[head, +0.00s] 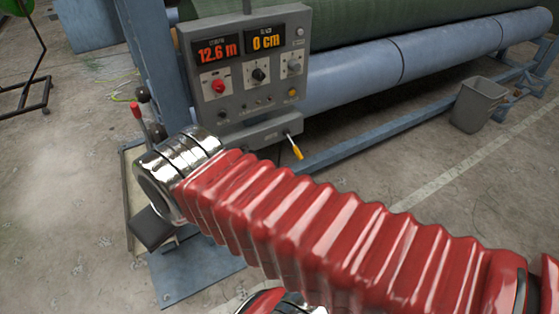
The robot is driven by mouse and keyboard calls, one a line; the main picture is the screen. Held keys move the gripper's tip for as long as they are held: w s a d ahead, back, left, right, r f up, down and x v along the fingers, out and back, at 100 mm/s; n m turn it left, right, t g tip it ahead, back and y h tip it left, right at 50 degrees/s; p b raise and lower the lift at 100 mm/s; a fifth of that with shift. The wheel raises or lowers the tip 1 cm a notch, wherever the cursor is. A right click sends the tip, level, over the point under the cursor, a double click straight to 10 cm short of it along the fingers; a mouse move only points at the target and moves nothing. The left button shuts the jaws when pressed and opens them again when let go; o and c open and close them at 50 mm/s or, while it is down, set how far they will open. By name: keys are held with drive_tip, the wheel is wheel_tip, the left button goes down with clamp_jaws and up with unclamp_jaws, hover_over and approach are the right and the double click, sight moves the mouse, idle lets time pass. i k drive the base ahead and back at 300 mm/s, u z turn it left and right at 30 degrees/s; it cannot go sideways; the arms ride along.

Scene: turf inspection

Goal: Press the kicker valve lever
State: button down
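A lever with a red grip (137,112) stands near upright on the left side of the blue machine post. A second short lever with a yellow handle (296,149) hangs tilted under the control box (250,75). No readable label shows which one is the kicker valve lever. My red ribbed arm crosses the lower picture and ends in a chrome joint just below the red-grip lever, hiding part of its base. A dark block shows below the chrome joint; I cannot tell whether it belongs to my gripper. No gripper fingers can be made out.
The control box shows 12.6 m and 0 cm. Behind it are a long blue roller (370,75) and a green turf roll (400,22). A grey bin (478,104) stands at right, a wheeled black stand (28,90) at far left.

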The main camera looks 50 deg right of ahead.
sight(297, 152)
drive_tip(key=z, duration=0.05)
drive_tip(key=i, duration=1)
drive_tip(key=u, duration=0.05)
